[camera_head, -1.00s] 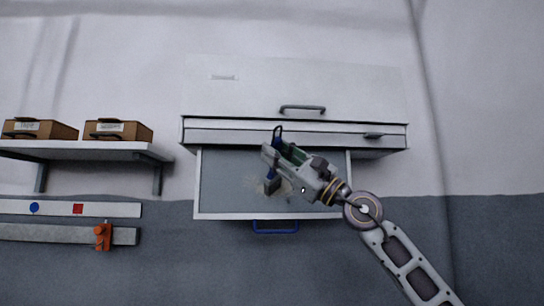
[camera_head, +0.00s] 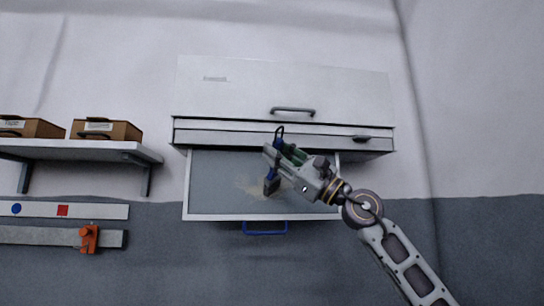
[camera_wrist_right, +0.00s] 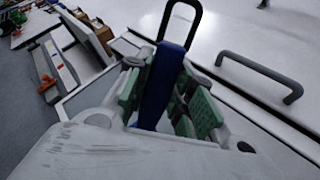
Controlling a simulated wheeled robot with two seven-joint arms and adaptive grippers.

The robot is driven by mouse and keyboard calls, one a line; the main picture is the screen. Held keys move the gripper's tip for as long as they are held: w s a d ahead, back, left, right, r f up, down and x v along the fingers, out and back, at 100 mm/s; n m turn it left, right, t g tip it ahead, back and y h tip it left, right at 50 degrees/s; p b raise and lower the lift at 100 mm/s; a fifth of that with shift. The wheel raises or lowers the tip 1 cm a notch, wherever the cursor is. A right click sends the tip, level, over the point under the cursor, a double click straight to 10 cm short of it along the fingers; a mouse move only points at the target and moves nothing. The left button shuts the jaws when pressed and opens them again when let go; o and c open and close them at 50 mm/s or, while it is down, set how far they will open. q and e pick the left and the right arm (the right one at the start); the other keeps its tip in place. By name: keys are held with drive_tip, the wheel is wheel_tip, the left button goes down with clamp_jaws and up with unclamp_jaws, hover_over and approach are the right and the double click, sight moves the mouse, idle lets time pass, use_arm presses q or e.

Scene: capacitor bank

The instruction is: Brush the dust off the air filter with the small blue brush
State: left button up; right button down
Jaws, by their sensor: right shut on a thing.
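The air filter (camera_head: 222,185) is a grey panel in a white frame with a blue handle (camera_head: 265,229) at its lower edge, below the white cabinet. A pale patch of dust (camera_head: 252,187) lies near its middle. My right gripper (camera_head: 276,160) is over the filter's upper right part, shut on the small blue brush (camera_head: 271,176). The brush's dark head points down beside the dust; whether it touches the filter I cannot tell. In the right wrist view the blue brush handle (camera_wrist_right: 160,85) stands between the green finger pads, its black loop above. My left gripper is not in view.
The white cabinet (camera_head: 230,90) with a dark handle (camera_head: 293,110) is just above the filter. At left, a wall shelf (camera_head: 70,149) holds two brown boxes (camera_head: 107,130). Below it, a rail (camera_head: 50,235) carries an orange clamp (camera_head: 89,238).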

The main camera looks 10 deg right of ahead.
drive_tip(key=shift+w+d, duration=0.1)
drive_tip(key=shift+d, duration=0.3)
drive_tip(key=d+b, duration=0.1)
drive_tip(key=d, duration=0.2)
idle(0.7)
drive_tip(key=shift+d, duration=0.15)
drive_tip(key=shift+w+d+b, duration=0.1)
drive_tip(key=shift+d+b, duration=0.2)
drive_tip(key=shift+d, duration=1)
drive_tip(key=shift+f, duration=0.15)
